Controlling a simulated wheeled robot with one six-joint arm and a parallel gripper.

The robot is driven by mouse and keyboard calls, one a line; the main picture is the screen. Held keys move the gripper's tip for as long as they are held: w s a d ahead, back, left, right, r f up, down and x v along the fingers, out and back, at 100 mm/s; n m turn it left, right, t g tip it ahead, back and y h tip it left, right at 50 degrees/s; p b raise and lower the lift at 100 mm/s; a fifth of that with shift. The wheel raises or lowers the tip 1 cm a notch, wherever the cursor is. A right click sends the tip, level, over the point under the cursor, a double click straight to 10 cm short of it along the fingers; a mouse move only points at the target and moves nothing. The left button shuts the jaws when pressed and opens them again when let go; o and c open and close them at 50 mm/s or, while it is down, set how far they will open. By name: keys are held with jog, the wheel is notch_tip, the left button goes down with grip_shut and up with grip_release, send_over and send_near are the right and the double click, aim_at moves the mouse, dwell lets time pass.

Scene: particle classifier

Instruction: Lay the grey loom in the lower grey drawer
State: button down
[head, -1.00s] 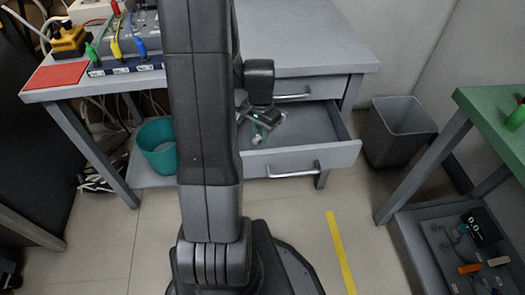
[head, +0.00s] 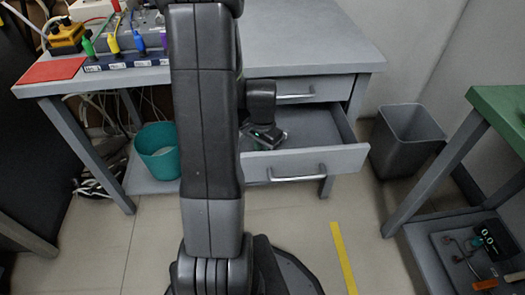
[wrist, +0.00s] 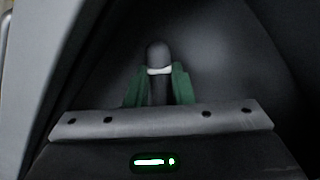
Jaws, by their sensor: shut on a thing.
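The lower grey drawer (head: 345,158) of the grey bench is pulled open in the head view. My gripper (head: 264,137) is inside the drawer's outline, toward its left side, partly hidden by my arm. In the wrist view, the green fingers of my gripper (wrist: 158,92) are shut on the grey loom (wrist: 157,54). The loom is a dark grey rounded bundle with a white band, and its end sticks out beyond the fingertips. The loom cannot be made out in the head view. Whether it touches the drawer floor cannot be told.
The upper drawer (head: 335,86) is closed above. A grey bin (head: 405,135) stands right of the drawer, and a green-topped table (head: 500,105) is further right. A teal bucket (head: 158,150) sits on the left. The bench top (head: 310,40) is clear on its right half.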

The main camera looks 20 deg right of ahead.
jog(key=shift+f, duration=0.2)
jog(key=c, duration=1.3)
grip_release()
jog(key=shift+r, duration=0.1)
jog(key=shift+o, duration=0.2)
notch_tip(320, 180, up, 12)
jog(key=p, duration=0.4)
jog(key=shift+r, duration=0.15)
